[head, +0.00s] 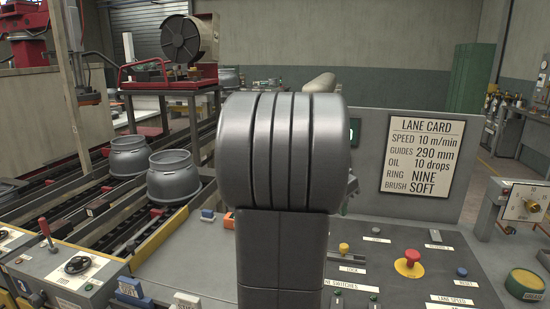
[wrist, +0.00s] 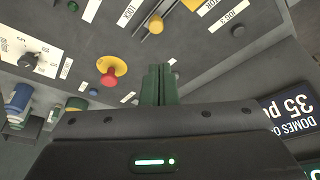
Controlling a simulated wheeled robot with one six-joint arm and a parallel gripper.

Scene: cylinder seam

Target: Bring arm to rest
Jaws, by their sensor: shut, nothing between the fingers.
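My arm's grey link (head: 282,160) stands upright in the middle of the head view and hides much of the panel behind it. My gripper (wrist: 159,84) shows in the wrist view, its two green fingers shut together with nothing between them. The fingers point at the grey control panel (wrist: 195,60), with a red knob on a yellow base (wrist: 112,68) to their left and a yellow knob (wrist: 156,24) beyond them. I cannot tell the gap between fingertips and panel. The gripper is hidden in the head view.
A lane card (head: 422,155) stands on an upright board behind. Grey cylinders (head: 137,157) sit on the conveyor at left. A dial box (head: 524,207) is at right.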

